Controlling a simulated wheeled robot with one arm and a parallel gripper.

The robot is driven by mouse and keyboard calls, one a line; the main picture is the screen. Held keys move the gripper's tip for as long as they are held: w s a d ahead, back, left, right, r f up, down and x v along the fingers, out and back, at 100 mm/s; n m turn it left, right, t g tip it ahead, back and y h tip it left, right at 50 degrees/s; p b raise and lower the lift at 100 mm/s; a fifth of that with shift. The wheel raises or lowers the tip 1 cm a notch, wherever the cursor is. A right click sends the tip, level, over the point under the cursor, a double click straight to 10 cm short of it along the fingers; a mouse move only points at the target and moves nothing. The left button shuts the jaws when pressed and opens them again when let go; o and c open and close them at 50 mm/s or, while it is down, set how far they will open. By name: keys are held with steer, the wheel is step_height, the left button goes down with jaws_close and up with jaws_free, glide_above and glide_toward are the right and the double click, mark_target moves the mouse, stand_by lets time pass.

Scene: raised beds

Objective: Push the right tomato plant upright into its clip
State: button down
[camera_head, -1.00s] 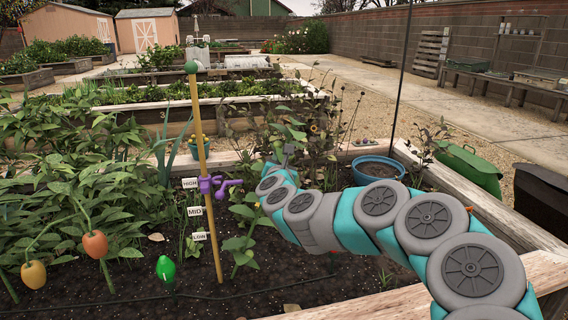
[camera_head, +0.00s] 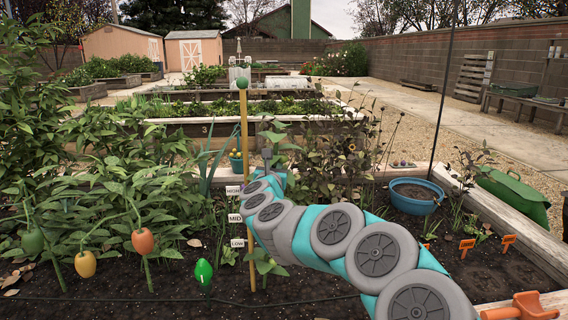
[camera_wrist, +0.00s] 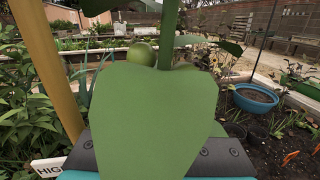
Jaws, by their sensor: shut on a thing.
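The right tomato plant shows as low leaves (camera_head: 264,264) beside the stake's foot and upper leaves above my gripper. In the wrist view a large green leaf (camera_wrist: 152,120) fills the middle, with an upright green stem (camera_wrist: 168,35) above it. My gripper (camera_head: 267,160) is shut on the plant, just right of the yellow stake (camera_head: 244,130); the leaf hides the jaws and the exact grip. The stake also stands close at left in the wrist view (camera_wrist: 48,70).
HIGH, MID and LOW (camera_head: 238,243) labels stand by the stake. Left are plants with orange (camera_head: 142,241) and yellow (camera_head: 85,264) fruit, and a green light-like marker (camera_head: 203,272). A blue pot (camera_head: 414,197) and orange tools (camera_head: 520,308) are right. Bare soil lies in front.

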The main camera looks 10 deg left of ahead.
steer(key=c, duration=0.9)
jaws_free()
steer(key=shift+s, duration=0.1)
